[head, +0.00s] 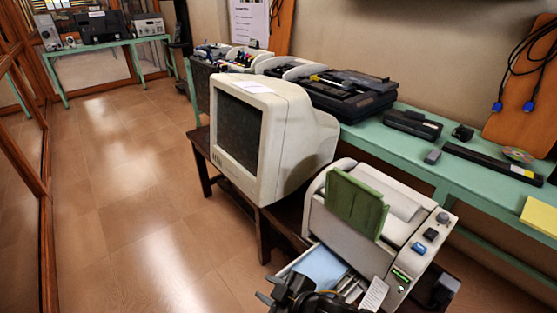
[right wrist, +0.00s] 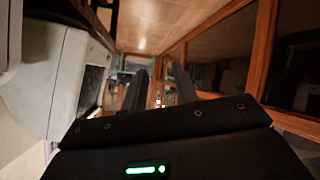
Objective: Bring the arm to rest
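My right gripper (head: 268,288) shows at the bottom of the head view, in front of the white printer. Its dark fingers point left, over the floor side of the printer's blue-lined tray. In the right wrist view the two fingers of the gripper (right wrist: 159,72) stand apart with a clear gap. Nothing is between them. My left gripper and arm are not in view.
The white printer (head: 405,262) with a green flap (head: 355,204) is close to the gripper. A CRT monitor (head: 285,140) stands on a dark low table behind it. A green table (head: 455,170) runs along the wall. The wooden floor (head: 135,210) at left is clear.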

